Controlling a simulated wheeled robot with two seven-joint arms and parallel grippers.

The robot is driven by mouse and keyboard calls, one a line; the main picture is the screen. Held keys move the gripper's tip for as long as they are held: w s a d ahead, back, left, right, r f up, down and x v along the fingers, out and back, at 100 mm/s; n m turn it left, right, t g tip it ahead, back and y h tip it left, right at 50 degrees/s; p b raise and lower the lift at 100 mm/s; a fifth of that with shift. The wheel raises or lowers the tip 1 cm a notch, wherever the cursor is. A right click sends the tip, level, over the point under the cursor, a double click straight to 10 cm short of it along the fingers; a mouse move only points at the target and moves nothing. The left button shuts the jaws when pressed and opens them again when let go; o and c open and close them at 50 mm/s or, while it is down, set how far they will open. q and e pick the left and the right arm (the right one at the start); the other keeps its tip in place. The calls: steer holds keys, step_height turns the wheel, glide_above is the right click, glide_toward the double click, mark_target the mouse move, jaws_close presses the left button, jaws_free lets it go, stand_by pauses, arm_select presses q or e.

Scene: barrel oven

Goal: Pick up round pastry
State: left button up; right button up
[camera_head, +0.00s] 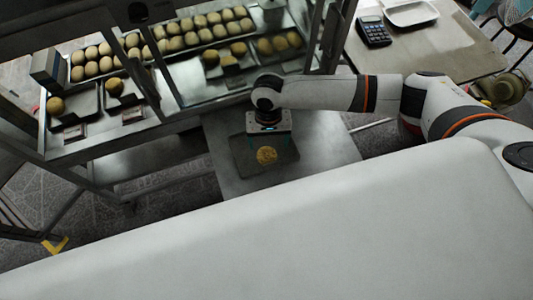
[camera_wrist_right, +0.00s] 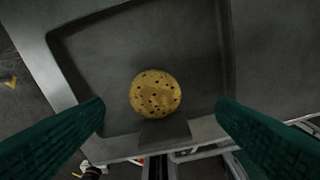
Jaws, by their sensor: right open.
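The round pastry (camera_head: 266,155) is golden with dark spots. It lies on a dark square tray (camera_head: 243,160) on a grey metal table. In the right wrist view the pastry (camera_wrist_right: 155,93) shows whole, with the bare dark tray (camera_wrist_right: 190,45) around it. My right gripper (camera_head: 268,137) is over the tray, just behind the pastry in the head view. Its two green fingers (camera_wrist_right: 160,108) are wide apart, one on each side of the pastry in the wrist view, and nothing is between them in their grip. My left gripper is not in view.
A metal and glass display rack (camera_head: 105,150) with several rows of round buns stands behind and left. A side table (camera_head: 430,55) at the upper right holds a calculator (camera_head: 373,31) and a white dish (camera_head: 411,13). The metal table (camera_head: 320,145) is bare right of the tray.

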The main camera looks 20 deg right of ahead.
mark_target(267, 153)
steer(key=f, duration=0.3)
steer(key=s+a+f, duration=0.1)
steer(key=f, duration=0.1)
steer(key=shift+f, duration=0.3)
steer(key=shift+d, duration=0.1)
steer(key=c, duration=1.1)
